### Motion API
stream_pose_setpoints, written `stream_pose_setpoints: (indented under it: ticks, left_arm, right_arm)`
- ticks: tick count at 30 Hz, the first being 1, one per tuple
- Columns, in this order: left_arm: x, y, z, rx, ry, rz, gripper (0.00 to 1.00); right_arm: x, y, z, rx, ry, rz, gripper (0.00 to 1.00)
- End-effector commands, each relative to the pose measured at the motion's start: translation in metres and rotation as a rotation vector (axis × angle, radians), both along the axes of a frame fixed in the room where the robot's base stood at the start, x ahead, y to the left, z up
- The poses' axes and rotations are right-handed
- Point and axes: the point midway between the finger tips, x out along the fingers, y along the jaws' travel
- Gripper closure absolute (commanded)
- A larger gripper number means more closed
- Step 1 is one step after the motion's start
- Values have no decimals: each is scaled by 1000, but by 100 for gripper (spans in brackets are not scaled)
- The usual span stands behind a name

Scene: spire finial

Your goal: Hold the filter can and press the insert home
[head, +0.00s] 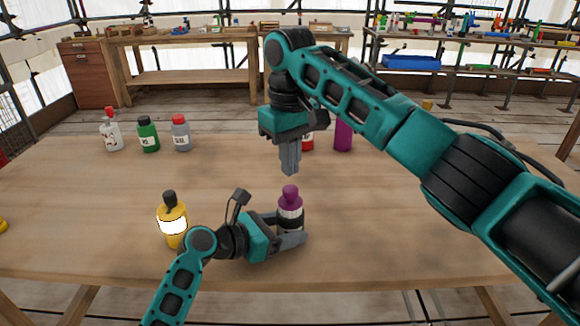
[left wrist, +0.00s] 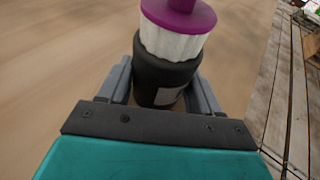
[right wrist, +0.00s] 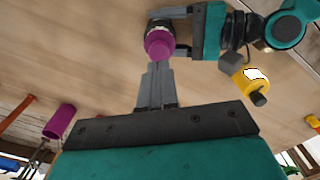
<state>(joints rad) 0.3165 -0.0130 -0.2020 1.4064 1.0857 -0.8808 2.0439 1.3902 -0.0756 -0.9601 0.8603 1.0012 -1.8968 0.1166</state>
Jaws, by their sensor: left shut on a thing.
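The filter can (head: 291,226) is black with a pale label and stands upright near the table's front. The insert (head: 290,195) has a purple cap and a white pleated body; it sits in the can's mouth with a band of pleats showing above the rim. Both show in the left wrist view, the can (left wrist: 160,75) between the fingers and the insert (left wrist: 175,38) above. My left gripper (head: 288,232) is shut on the can from the side. My right gripper (head: 290,170) points down just above the purple cap, apart from it, its fingers together and empty.
A yellow bottle (head: 172,226) stands left of the can, close to my left arm. White (head: 111,134), green (head: 148,136) and grey (head: 181,136) bottles stand at the back left. A red container (head: 307,142) and a purple cylinder (head: 343,136) stand behind my right arm.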

Motion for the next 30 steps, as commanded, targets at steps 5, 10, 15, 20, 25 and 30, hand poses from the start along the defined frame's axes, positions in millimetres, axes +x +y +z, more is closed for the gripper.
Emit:
stream_pose_setpoints:
  ticks: [5,10,15,20,25,30]
  left_arm:
    - [0,0,0,-1,1,0,53]
    - [0,0,0,-1,1,0,53]
    - [0,0,0,-1,1,0,53]
    - [0,0,0,0,0,0,53]
    - [0,0,0,0,0,0,54]
    - [0,0,0,0,0,0,35]
  right_arm:
    - [0,0,11,1,0,0,100]
    - [0,0,22,1,-1,0,100]
    - [0,0,31,1,0,-1,100]
    - [0,0,35,0,0,-1,100]
    - [0,0,35,0,0,0,100]
    - [0,0,35,0,0,0,100]
